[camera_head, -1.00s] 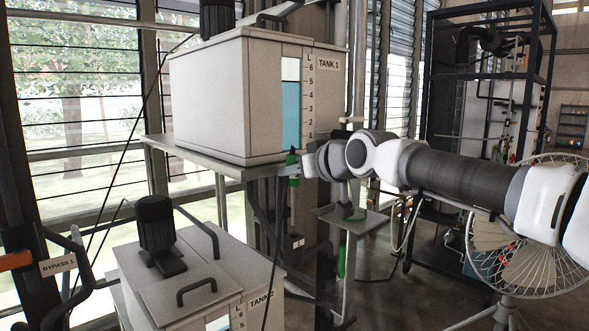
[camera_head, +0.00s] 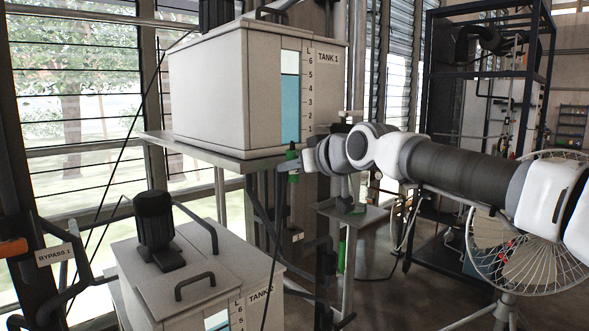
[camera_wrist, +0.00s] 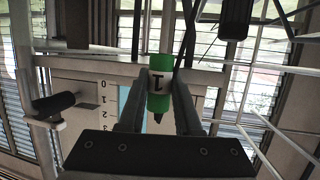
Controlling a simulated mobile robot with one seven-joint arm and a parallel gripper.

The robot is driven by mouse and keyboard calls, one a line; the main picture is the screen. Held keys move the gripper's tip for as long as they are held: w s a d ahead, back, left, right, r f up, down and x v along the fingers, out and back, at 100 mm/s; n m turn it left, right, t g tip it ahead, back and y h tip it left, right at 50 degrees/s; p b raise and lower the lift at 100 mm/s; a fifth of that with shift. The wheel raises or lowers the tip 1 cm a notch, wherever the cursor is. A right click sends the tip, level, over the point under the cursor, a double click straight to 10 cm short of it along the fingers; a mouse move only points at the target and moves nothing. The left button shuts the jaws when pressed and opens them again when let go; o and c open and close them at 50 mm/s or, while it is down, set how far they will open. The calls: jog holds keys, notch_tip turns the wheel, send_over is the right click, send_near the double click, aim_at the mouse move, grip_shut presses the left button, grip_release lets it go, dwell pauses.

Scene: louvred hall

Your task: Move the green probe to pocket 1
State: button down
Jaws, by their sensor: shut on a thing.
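The green probe (camera_head: 292,154) stands roughly upright in front of tank 1's lower edge in the head view, with a dark top end and green showing above and below the jaws. In the wrist view the green probe (camera_wrist: 159,103) sits between the fingers, with a white band marked 1. My gripper (camera_head: 291,167) is shut on it; the two fingers (camera_wrist: 159,112) flank it in the wrist view. I cannot make out pocket 1 for certain. The probe's lower end is hard to see against the dark background.
Tank 1 (camera_head: 215,97) stands on a metal shelf (camera_head: 240,165) behind the probe. Tank 2 (camera_head: 185,285), with a black motor, is lower left. A small stand (camera_head: 365,217) is below my arm, and a fan (camera_head: 525,240) stands at right. Dark cables hang near the gripper.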

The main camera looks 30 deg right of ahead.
aim_at(294, 184)
dwell(0.4)
notch_tip(294, 184, down, 8)
jog(key=b, duration=0.8)
jog(key=shift+b, duration=0.3)
jog(key=c, duration=0.5)
grip_release()
jog(key=shift+f, duration=0.1)
dwell(0.7)
jog(key=s+r, duration=0.1)
jog(key=s+r+p, duration=0.1)
jog(key=r, duration=0.1)
jog(key=s+r+p, duration=0.1)
jog(key=r, duration=0.1)
jog(key=shift+s, duration=0.3)
jog(key=shift+s+a+r, duration=0.1)
jog(key=shift+s+r, duration=0.2)
